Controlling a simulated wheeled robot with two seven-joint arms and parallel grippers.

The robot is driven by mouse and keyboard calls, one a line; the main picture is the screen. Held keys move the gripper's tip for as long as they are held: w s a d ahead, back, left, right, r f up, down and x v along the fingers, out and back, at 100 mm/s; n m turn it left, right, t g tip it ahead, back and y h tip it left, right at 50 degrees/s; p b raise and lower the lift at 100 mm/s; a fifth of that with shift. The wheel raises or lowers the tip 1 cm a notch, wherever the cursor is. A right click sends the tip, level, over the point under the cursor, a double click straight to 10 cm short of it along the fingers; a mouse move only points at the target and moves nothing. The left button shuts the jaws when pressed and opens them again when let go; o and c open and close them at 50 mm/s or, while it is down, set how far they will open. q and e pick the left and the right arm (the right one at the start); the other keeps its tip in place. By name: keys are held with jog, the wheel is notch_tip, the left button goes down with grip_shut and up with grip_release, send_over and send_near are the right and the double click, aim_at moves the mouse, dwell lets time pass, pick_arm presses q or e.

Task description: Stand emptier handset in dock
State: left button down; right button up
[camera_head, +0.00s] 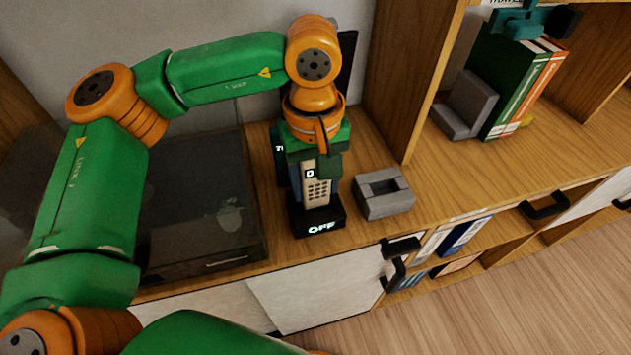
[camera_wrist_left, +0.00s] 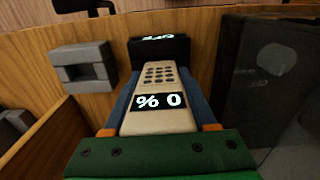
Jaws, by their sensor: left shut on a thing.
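My left gripper (camera_head: 315,174) is shut on a beige handset (camera_head: 317,190), its blue fingers on either side. The handset has a dark keypad and a small display; in the left wrist view the handset (camera_wrist_left: 160,95) reads "0 %". Its lower end meets a black dock (camera_head: 320,224) with a lit "OFF" on its front. The dock also shows in the left wrist view (camera_wrist_left: 160,48). I cannot tell whether the handset is seated or just above it. A dark object with a lit, partly hidden number (camera_head: 279,148) stands behind the gripper.
A grey block with a recess (camera_head: 385,207) stands just right of the dock. A dark glass-topped box (camera_head: 205,255) is to the left. A grey bookend (camera_head: 468,103) and books (camera_head: 515,85) stand on the right shelf. Bare wood lies between the block and bookend.

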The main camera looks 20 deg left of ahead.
pick_arm(q)
jog(key=shift+s+f, duration=0.1)
jog(key=shift+f, duration=0.4)
jog(key=c, duration=0.6)
grip_release()
jog(key=shift+w+f, duration=0.15)
jog(key=shift+w, duration=0.2)
jog(key=shift+c, duration=0.2)
jog(key=o, duration=0.4)
jog(key=shift+w+a, duration=0.1)
jog(key=shift+a, duration=0.05)
jog(key=shift+o, duration=0.2)
jog(key=shift+r, duration=0.25)
notch_tip(320, 180, up, 12)
jog(key=shift+f+p, duration=0.1)
jog(key=shift+p, duration=0.95)
